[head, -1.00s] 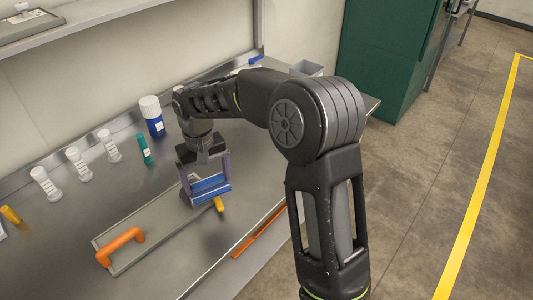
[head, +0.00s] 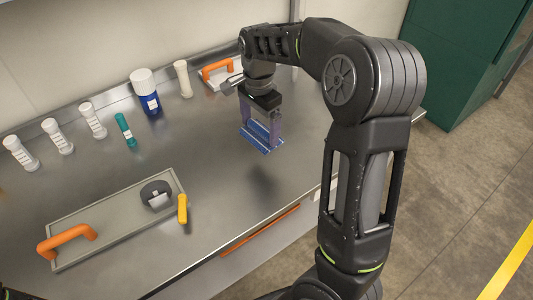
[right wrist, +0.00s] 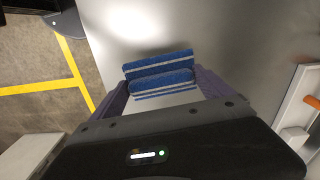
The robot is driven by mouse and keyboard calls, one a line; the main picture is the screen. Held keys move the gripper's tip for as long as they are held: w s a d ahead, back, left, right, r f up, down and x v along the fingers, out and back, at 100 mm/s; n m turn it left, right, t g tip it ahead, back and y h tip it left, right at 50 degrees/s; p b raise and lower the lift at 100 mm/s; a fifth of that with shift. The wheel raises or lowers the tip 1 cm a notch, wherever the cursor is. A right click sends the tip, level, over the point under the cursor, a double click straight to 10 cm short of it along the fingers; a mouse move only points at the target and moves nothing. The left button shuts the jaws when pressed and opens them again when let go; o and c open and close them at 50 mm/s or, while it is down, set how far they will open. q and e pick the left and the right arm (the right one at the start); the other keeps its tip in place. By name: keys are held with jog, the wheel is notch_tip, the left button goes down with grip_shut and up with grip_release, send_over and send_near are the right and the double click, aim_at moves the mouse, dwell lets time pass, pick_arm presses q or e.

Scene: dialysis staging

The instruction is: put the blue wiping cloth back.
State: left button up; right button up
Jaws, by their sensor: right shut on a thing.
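The blue wiping cloth (head: 262,143), folded with paler stripes, is between the fingers of my right gripper (head: 263,128) in the head view. The gripper points down and is shut on it. The cloth appears held above the bare steel bench, with a soft shadow nearer the front edge. In the right wrist view the cloth (right wrist: 158,76) spans between the two purple-grey fingers of the gripper (right wrist: 160,88), with the bench surface beyond. My left gripper does not show.
A grey tray (head: 115,222) with an orange handle lies at left, with a dark round object (head: 156,193) on it and a yellow item (head: 183,208) by its edge. A blue, white-capped bottle (head: 147,92) and several white tubes stand behind. Another orange-handled tray (head: 238,82) is at the back.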

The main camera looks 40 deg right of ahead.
aim_at(259, 136)
jog(key=shift+a+r+m, duration=0.15)
jog(key=shift+a+m, duration=0.2)
jog(key=shift+m, duration=0.25)
jog(key=shift+d, duration=0.1)
jog(key=shift+s, duration=0.1)
notch_tip(259, 136, down, 6)
jog(key=shift+f, duration=0.2)
jog(key=shift+f+p, duration=0.1)
jog(key=shift+p, duration=0.2)
jog(key=shift+f, duration=1.8)
